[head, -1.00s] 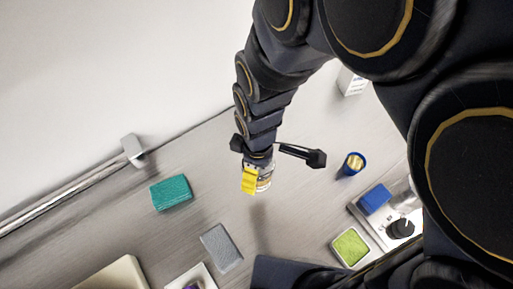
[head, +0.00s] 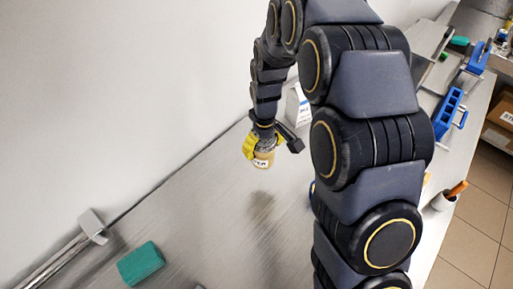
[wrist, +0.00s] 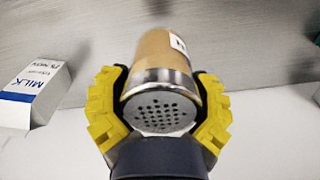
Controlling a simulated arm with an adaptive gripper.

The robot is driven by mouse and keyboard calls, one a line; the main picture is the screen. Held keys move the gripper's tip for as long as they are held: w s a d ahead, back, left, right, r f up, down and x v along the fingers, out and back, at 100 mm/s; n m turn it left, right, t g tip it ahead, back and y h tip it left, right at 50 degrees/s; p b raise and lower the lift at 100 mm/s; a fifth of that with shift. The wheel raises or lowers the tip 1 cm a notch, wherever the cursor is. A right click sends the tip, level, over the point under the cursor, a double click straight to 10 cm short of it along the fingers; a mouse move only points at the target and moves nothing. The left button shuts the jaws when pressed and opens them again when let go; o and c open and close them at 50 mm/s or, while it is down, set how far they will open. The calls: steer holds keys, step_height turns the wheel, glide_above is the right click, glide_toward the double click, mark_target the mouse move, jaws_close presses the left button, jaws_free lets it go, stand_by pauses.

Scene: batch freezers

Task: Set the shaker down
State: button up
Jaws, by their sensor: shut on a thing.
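The shaker (head: 263,160) has a tan body, a small white label and a perforated metal cap. It hangs below my gripper (head: 257,147), and a soft shadow lies on the steel counter (head: 215,215) below it, so it appears to be above the surface. In the wrist view, the yellow fingers of my gripper (wrist: 160,95) press on both sides of the shaker (wrist: 162,60). Its cap with several holes faces the camera, and its base points away.
A milk carton (head: 297,104) stands near the wall, close to the shaker; it also shows in the wrist view (wrist: 30,92). A teal sponge (head: 140,263) lies at lower left beside a metal rail (head: 50,262). A blue rack (head: 449,112) is at right. The counter below the shaker is clear.

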steer(key=w+f, duration=0.4)
steer(key=w, duration=0.1)
steer(key=w+a+f, duration=0.1)
steer(key=w+f, duration=0.1)
steer(key=f, duration=0.1)
steer(key=shift+w, duration=0.25)
steer(key=shift+w+f, duration=0.15)
steer(key=shift+f, duration=1.45)
steer(key=shift+f, duration=0.1)
steer(key=o, duration=1.1)
step_height(320, 180, up, 12)
steer(key=shift+r, duration=0.15)
